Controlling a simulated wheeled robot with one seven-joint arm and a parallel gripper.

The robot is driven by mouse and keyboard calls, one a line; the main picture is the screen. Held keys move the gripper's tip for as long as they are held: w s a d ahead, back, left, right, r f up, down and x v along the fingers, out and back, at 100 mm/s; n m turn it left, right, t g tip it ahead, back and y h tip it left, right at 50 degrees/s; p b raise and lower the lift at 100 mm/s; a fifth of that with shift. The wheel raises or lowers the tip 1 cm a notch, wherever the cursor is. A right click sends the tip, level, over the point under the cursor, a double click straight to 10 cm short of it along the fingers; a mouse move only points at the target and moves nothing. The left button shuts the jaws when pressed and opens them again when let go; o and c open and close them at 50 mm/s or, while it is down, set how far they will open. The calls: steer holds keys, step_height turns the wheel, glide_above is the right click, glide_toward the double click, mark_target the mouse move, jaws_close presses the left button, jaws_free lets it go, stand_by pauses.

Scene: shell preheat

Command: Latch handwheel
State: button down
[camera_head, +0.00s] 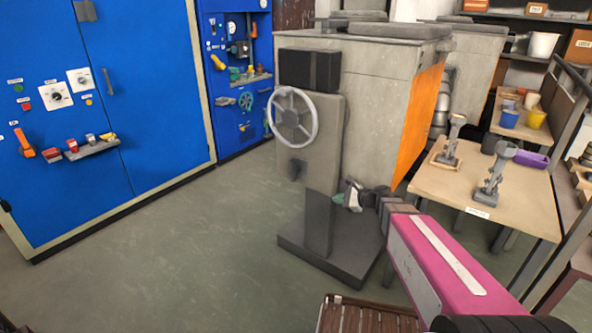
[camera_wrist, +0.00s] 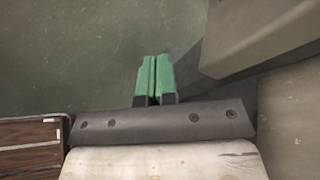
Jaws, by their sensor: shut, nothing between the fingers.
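The handwheel (camera_head: 292,114), a grey spoked wheel, is mounted on the front of a grey machine pedestal (camera_head: 321,145) in the head view. My gripper (camera_head: 349,196) is in front of the pedestal's lower part, below and to the right of the handwheel, and apart from it. In the wrist view my gripper (camera_wrist: 154,78) shows two green fingers lying together, shut and empty. The handwheel does not show in the wrist view. I cannot make out a separate latch.
A large grey cabinet with an orange side (camera_head: 418,115) stands behind the pedestal. Blue control panels (camera_head: 140,130) are at left. A wooden table (camera_head: 505,205) with grey fixtures is at right. A brown slatted surface (camera_head: 365,318) is at the bottom. The floor at left is clear.

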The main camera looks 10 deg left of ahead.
mark_target(293, 164)
steer(key=shift+w+a+r+m+t+y, duration=0.55)
steer(key=shift+w+a+r+m, duration=0.35)
steer(key=shift+m, duration=0.35)
steer(key=shift+w+a+r+m+t+y, duration=0.65)
steer(key=shift+w+a+m, duration=0.2)
steer(key=shift+a+m, duration=0.35)
steer(key=shift+w+a+r+m+t+y, duration=0.5)
steer(key=shift+w+a+r+m, duration=0.4)
steer(key=shift+m, duration=0.45)
steer(key=x, duration=1.4)
steer(key=shift+f, duration=0.1)
steer(key=shift+w+a+r, duration=0.15)
steer(key=shift+a+r, duration=0.25)
steer(key=shift+w+a+r, duration=0.2)
steer(key=shift+a+r, duration=0.1)
steer(key=shift+a, duration=0.3)
steer(key=shift+r, duration=0.1)
